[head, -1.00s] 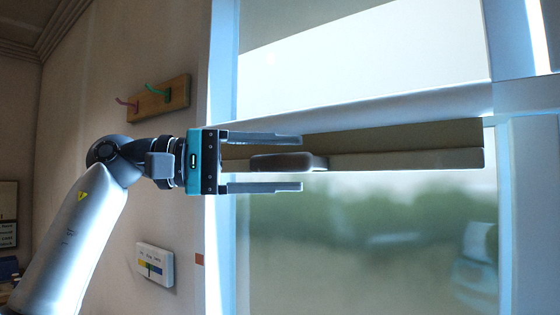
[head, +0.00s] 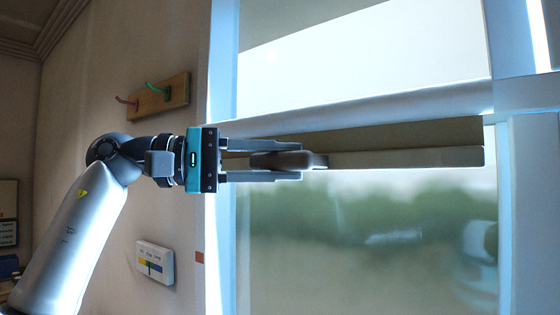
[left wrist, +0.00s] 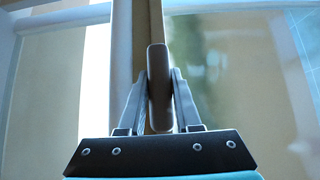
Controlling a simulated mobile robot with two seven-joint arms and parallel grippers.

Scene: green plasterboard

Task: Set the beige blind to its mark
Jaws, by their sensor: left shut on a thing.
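The beige blind (head: 400,135) is drawn down only a short way below the window's crossbar, its pale bottom bar (head: 410,158) level. A rounded brown-grey handle (head: 312,160) sticks out from the bar's left part. My left gripper (head: 298,160) has one finger above and one below this handle and is shut on it. In the left wrist view the handle (left wrist: 158,60) stands between the two fingers (left wrist: 158,85). A small red-brown square mark (head: 199,257) is on the wall left of the window, well below the bar. My right gripper is out of view.
A wooden rack (head: 160,97) with a pink and a green hook hangs on the wall above my left arm. A white panel with coloured blocks (head: 155,263) is on the wall below it. The window pane (head: 350,240) below the blind is clear.

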